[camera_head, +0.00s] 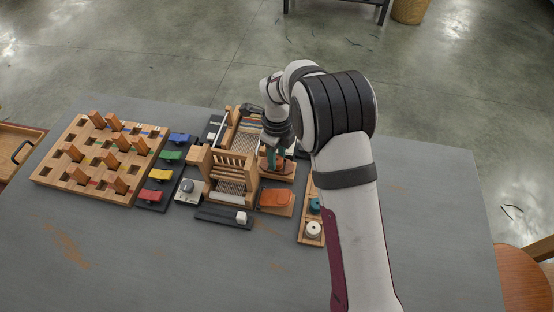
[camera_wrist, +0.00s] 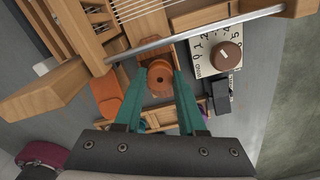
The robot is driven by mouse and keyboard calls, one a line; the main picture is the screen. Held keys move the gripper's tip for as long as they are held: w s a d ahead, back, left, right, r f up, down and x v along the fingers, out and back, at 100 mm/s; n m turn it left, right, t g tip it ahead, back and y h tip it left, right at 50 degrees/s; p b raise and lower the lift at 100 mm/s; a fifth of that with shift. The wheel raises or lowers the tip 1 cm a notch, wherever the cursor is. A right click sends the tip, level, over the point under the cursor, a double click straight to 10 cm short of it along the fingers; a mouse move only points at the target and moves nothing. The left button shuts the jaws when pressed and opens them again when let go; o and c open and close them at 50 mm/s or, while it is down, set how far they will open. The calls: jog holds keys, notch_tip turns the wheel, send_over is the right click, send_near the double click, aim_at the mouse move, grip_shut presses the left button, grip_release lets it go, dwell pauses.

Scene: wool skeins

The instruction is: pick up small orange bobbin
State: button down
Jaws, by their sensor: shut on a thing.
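The small orange bobbin (camera_wrist: 160,76) is a round spool with a hole in its top, seen between my green fingertips in the wrist view. My gripper (camera_wrist: 158,74) is shut on it, one finger on each side. It appears within a wooden holder beside the loom frame; whether it still touches the holder I cannot tell. In the head view my gripper (camera_head: 272,160) is by the right side of the wooden loom (camera_head: 228,170), and my arm partly hides that area.
A winder dial (camera_wrist: 228,55) and black blocks (camera_wrist: 220,92) stand close by. A metal bar (camera_wrist: 195,32) crosses near my fingers. An orange block (camera_head: 275,199) and a bobbin tray (camera_head: 304,240) with a white bobbin (camera_head: 313,230) lie nearer. The right tabletop (camera_head: 435,210) is clear.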

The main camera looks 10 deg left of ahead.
jog(key=shift+r, duration=0.5)
notch_tip(320, 180, up, 3)
jog(key=shift+f, duration=0.1)
jog(key=s+d+r, duration=0.1)
jog(key=d+r, duration=1)
jog(key=r, duration=0.1)
jog(key=shift+s+d+r, duration=0.15)
jog(key=shift+d, duration=0.15)
